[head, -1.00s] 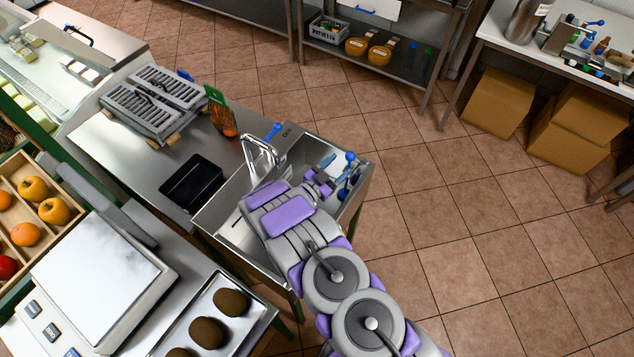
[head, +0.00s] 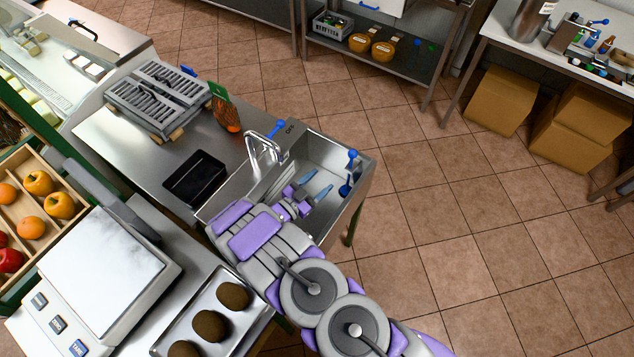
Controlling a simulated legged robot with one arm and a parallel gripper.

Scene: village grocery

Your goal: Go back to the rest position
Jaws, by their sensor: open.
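My gripper (head: 304,194) is at the end of my grey and purple arm, over the left part of the steel sink (head: 345,205). It is open, and I see nothing held in it. A light-blue utensil (head: 323,192) lies in the sink beside my gripper. A blue-handled item (head: 349,172) is at the sink's right side, apart from the gripper. My arm hides the near left part of the sink.
A faucet (head: 262,147) stands at the sink's back left. A scale (head: 104,262) and a tray of brown fruit (head: 232,336) are at lower left.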

